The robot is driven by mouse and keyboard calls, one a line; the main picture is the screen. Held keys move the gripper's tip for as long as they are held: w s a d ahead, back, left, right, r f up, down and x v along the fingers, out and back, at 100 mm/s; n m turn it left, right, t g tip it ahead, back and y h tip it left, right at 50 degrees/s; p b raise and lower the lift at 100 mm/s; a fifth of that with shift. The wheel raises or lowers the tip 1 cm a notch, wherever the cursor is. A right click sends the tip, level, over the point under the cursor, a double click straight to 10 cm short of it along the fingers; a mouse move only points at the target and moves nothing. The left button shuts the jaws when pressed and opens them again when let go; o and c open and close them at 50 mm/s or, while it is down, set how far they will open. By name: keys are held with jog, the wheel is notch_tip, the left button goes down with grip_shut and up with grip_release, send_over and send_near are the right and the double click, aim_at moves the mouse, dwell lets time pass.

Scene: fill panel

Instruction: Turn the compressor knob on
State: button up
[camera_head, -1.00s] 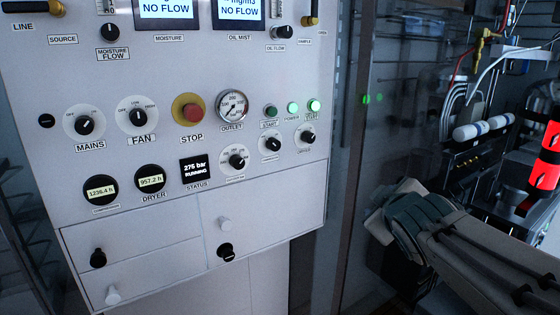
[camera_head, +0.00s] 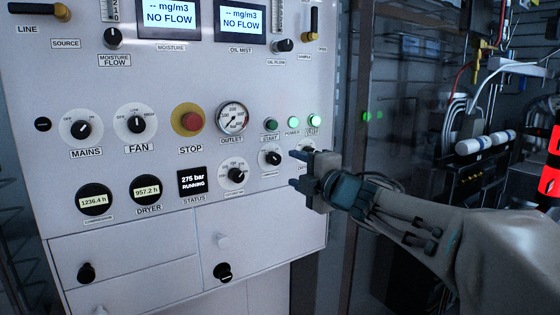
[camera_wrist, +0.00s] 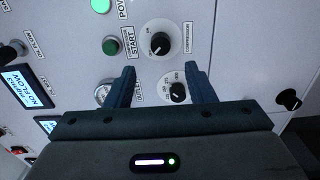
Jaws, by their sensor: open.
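A multi-position knob (camera_head: 236,176) sits below the outlet gauge. My gripper (camera_head: 295,168) is open and empty in front of the panel's right side. In the wrist view, the multi-position knob (camera_wrist: 178,92) shows between the fingers and the smaller knob (camera_wrist: 160,45) lies beyond their tips.
The red STOP button (camera_head: 188,118), outlet gauge (camera_head: 233,118), MAINS knob (camera_head: 82,129) and FAN knob (camera_head: 136,124) are on the panel. The status display (camera_head: 191,182) reads 275 bar RUNNING. Hoses and shelving stand right.

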aim_at(276, 160)
jog(key=x, duration=0.6)
jog(key=shift+s+a+f, duration=0.15)
jog(key=shift+a+f, duration=0.05)
jog(key=shift+w+r+p, duration=0.25)
jog(key=shift+w+p, duration=0.05)
jog(key=shift+w, duration=0.2)
jog(key=shift+x, duration=0.75)
jog(key=shift+s+d, duration=0.1)
jog(key=shift+s, duration=0.05)
jog(key=shift+c, duration=0.6)
jog(key=c, duration=0.8)
